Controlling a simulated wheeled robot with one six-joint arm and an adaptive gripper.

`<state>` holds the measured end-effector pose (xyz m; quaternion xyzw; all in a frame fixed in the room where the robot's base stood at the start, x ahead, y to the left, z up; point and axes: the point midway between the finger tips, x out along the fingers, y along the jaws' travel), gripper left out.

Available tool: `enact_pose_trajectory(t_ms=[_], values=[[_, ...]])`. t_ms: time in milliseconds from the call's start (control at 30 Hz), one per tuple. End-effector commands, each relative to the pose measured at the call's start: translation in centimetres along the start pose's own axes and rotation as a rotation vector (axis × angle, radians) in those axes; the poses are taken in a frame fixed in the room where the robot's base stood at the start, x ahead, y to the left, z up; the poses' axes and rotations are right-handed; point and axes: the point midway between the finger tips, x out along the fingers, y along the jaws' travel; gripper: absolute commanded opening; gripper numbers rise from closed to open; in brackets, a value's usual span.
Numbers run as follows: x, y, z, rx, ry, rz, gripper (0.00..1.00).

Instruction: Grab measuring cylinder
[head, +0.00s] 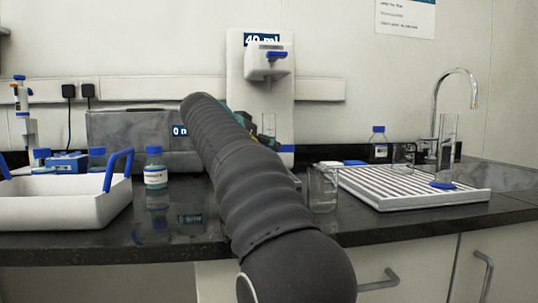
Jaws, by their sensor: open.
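A tall clear measuring cylinder (447,145) with a blue foot stands upright on the white ribbed drying rack (410,190) at the right. Another clear, narrow glass shape (269,123) shows under the spout of the white dispenser (235,75), which bears a "40 ml" label; it looks like a cylinder, but its lower part is largely hidden. My gripper (262,130) is in front of the dispenser, close to this glass. My dark arm covers most of the gripper. It is open, with nothing seen between its fingers; whether it touches the glass cannot be told.
A glass beaker (322,188) stands on the dark counter left of the rack. A white tray with blue handles (65,203) and a blue-capped bottle (155,168) are at left. A tap (455,75) rises behind the rack. Bare counter lies between bottle and arm.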

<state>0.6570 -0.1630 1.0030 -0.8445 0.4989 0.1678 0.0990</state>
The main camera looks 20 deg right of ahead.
Motion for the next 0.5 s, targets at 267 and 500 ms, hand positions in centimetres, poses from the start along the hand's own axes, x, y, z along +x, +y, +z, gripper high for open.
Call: enact_pose_trajectory(t_ms=[267,500], values=[[3.0,0.2,0.1,0.001,-0.001,0.001,0.65],[3.0,0.2,0.1,0.000,-0.001,0.000,0.50]])
